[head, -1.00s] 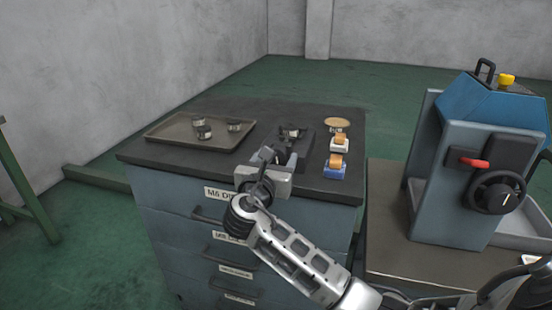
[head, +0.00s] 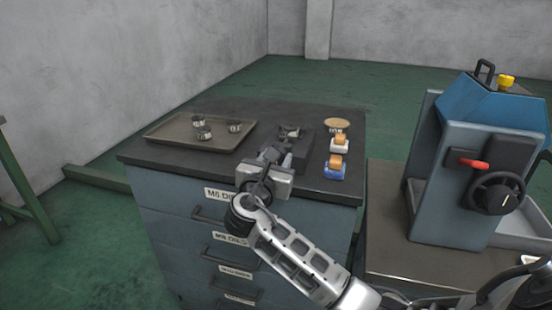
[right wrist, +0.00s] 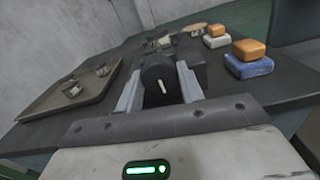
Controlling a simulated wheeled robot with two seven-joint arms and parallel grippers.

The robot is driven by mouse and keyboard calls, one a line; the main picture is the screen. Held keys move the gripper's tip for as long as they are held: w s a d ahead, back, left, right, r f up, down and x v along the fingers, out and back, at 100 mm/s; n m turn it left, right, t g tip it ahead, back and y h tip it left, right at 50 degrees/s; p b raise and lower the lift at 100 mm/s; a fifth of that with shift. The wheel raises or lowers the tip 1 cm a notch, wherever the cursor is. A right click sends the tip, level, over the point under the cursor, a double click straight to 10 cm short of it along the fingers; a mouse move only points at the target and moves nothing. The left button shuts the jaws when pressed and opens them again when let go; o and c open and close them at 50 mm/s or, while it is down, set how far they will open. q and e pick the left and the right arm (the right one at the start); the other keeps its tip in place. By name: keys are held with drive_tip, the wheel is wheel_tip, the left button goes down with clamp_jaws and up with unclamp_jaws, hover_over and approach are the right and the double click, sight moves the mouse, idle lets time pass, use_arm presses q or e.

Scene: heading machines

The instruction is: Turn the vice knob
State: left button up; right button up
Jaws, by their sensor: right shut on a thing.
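The vice (head: 303,148) is a dark block at the front edge of the cabinet top, with a small grey metal piece in its jaws. Its knob (right wrist: 154,74) is round and black, with a white line on its face, in the right wrist view. My right gripper (head: 271,158) reaches the vice from the front. In the right wrist view its two grey fingers (right wrist: 160,86) lie on either side of the knob and are shut on it. The white line stands nearly upright, slightly tilted. In the head view the gripper mostly hides the knob. My left gripper is not in view.
A tray (head: 165,130) with several metal dies stands left on the cabinet top (head: 240,108). Stamp-like blocks with orange tops, one on a blue base (head: 335,172), stand close right of the vice. A blue-grey machine (head: 450,150) with a black handwheel (head: 497,192) stands further right.

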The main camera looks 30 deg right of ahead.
drive_tip(key=shift+m, duration=1.2)
drive_tip(key=m, duration=0.3)
drive_tip(key=shift+m, duration=0.3)
drive_tip(key=m+b, duration=0.1)
drive_tip(key=m, duration=0.2)
drive_tip(key=shift+m, duration=0.3)
drive_tip(key=m+b, duration=0.1)
drive_tip(key=m, duration=0.2)
drive_tip(key=shift+f+m+b, duration=0.1)
drive_tip(key=shift+m+b, duration=0.2)
drive_tip(key=shift+b, duration=0.1)
drive_tip(key=shift+m+b, duration=0.4)
drive_tip(key=shift+m, duration=0.3)
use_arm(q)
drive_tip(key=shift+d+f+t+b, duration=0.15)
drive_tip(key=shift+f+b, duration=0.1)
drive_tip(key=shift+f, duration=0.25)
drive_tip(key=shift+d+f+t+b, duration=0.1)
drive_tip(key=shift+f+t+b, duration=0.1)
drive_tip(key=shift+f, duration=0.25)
use_arm(e)
drive_tip(key=shift+m, duration=0.9)
drive_tip(key=shift+r, duration=0.2)
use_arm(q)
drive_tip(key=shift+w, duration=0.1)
